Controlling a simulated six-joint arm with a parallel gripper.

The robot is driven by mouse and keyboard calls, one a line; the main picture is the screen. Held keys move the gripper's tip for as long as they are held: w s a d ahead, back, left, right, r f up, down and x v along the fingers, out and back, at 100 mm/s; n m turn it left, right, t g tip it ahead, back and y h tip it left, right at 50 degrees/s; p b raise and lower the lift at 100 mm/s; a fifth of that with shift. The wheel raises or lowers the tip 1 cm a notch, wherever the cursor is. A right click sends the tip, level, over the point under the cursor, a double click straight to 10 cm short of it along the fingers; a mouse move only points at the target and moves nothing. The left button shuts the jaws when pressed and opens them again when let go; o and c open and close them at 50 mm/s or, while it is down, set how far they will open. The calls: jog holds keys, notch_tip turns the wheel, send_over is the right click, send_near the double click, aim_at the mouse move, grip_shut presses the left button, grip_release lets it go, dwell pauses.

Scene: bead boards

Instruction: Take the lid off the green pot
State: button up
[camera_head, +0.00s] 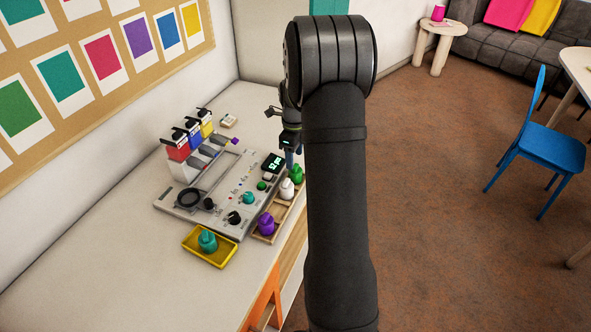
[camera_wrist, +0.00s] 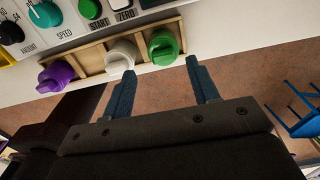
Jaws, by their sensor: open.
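The green pot (camera_head: 297,174) stands at the far end of a wooden rack, with its green ridged lid on top. In the wrist view the green pot (camera_wrist: 162,45) is in the rack's right compartment. My gripper (camera_wrist: 161,68) is open and empty, its two blue-grey fingers pointing toward the green pot, one to either side of it in the picture but not visibly touching it. In the head view my gripper (camera_head: 291,158) is just above and beside the green pot, and my arm hides part of that area.
The rack also holds a white pot (camera_head: 287,189) and a purple pot (camera_head: 266,225). A grey machine (camera_head: 222,205) with knobs and a display stands left of the rack. A yellow tray (camera_head: 192,249) with a teal pot (camera_head: 207,240) is in front. The table edge lies close right.

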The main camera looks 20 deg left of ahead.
jog(key=f, duration=0.4)
jog(key=shift+w+d, duration=0.1)
jog(key=shift+w, duration=0.1)
jog(key=shift+c, duration=0.4)
jog(key=c, duration=1)
jog(key=shift+o, duration=0.2)
jog(key=shift+r, duration=0.5)
jog(key=r, duration=0.2)
jog(key=d+r, duration=0.1)
jog(key=shift+r, duration=0.4)
jog(key=d+r, duration=0.6)
jog(key=d, duration=0.4)
jog(key=shift+s+d, duration=0.2)
jog(key=shift+d, duration=0.2)
